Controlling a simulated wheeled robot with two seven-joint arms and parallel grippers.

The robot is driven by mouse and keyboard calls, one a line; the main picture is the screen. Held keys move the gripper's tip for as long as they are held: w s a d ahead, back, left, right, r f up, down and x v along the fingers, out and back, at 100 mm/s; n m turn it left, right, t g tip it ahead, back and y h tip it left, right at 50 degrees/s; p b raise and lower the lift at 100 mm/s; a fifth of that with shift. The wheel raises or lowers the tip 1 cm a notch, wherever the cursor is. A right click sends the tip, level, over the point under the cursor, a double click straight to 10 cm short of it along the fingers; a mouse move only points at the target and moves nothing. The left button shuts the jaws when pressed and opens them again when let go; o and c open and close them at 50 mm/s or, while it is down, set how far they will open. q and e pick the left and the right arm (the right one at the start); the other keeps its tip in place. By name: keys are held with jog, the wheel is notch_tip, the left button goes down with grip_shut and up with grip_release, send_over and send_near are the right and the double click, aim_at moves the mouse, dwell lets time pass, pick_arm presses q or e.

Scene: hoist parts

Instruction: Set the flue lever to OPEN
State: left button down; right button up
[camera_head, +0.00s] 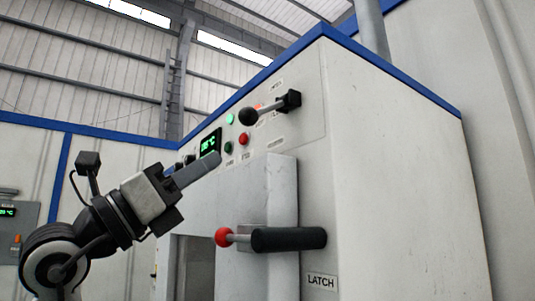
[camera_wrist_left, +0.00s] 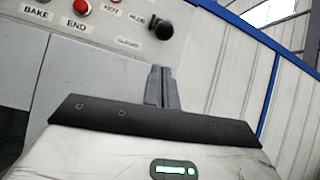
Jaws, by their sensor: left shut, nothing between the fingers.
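The flue lever on the white cabinet's upper panel is most likely the one with a round black knob (camera_head: 248,116) on a short rod to a black pivot block (camera_head: 290,101). The knob points left, slightly down. Small labels around it are too blurred to read. In the left wrist view a dark knob (camera_wrist_left: 160,26) shows at the top, beyond my fingers. My left gripper (camera_head: 214,158) is shut and empty, below and left of the knob and apart from it. It also shows in the left wrist view (camera_wrist_left: 160,69). My right gripper is out of view.
A latch handle with a red ball (camera_head: 223,237) and black grip (camera_head: 290,239) juts out below. Green (camera_head: 228,148) and red (camera_head: 243,139) buttons and a green display (camera_head: 210,142) sit near my fingers. The door's raised edge (camera_head: 284,185) stands below the panel.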

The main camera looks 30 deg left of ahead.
aim_at(268, 109)
pick_arm(q)
jog(key=p+x, duration=0.4)
jog(key=x, duration=0.5)
jog(key=shift+w+d+r, duration=0.15)
jog(key=shift+w+r, duration=0.05)
jog(key=shift+r, duration=0.15)
